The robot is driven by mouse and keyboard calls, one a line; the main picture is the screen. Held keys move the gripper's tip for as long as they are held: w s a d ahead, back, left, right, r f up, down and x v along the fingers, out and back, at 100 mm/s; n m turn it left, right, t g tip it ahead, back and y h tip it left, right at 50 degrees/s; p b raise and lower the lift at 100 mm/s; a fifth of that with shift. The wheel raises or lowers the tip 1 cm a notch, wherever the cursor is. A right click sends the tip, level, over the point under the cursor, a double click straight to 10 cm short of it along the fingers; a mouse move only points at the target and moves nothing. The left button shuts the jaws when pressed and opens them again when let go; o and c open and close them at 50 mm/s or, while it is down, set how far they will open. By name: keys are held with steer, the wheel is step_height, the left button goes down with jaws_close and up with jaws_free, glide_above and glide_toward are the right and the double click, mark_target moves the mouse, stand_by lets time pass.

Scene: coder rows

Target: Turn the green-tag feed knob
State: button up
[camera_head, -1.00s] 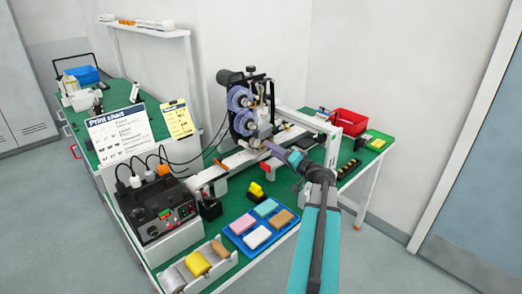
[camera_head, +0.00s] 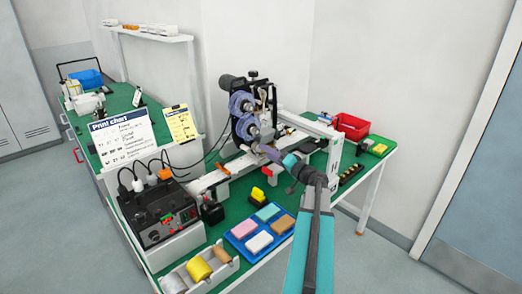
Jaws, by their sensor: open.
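The coder machine (camera_head: 243,104), with two purple-blue reels and a dark bracket, stands at the back of the green table. My gripper (camera_head: 262,150) is at the end of my teal and grey arm, just below the lower reel and close to the machine's front. Its fingers are small here and partly merge with the machine parts; it appears empty. A dark control box (camera_head: 158,222) at the left carries small knobs, a red part and a small green mark (camera_head: 166,216). I cannot tell which knob bears the green tag, nor whether my gripper touches one.
A blue tray (camera_head: 238,247) with coloured blocks, a yellow object (camera_head: 256,194) and a white holder with rolls (camera_head: 213,268) stand in front. A red bin (camera_head: 351,126) is at the right. A white rail (camera_head: 308,124) and cables lie near the machine.

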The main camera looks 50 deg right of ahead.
mark_target(254, 145)
steer(key=shift+w+d+p, duration=0.1)
steer(key=shift+w+p, duration=0.5)
steer(key=shift+w, duration=1.65)
steer(key=c, duration=1)
steer(key=shift+c, duration=0.3)
steer(key=shift+r, duration=0.1)
steer(key=shift+m+b, duration=0.6)
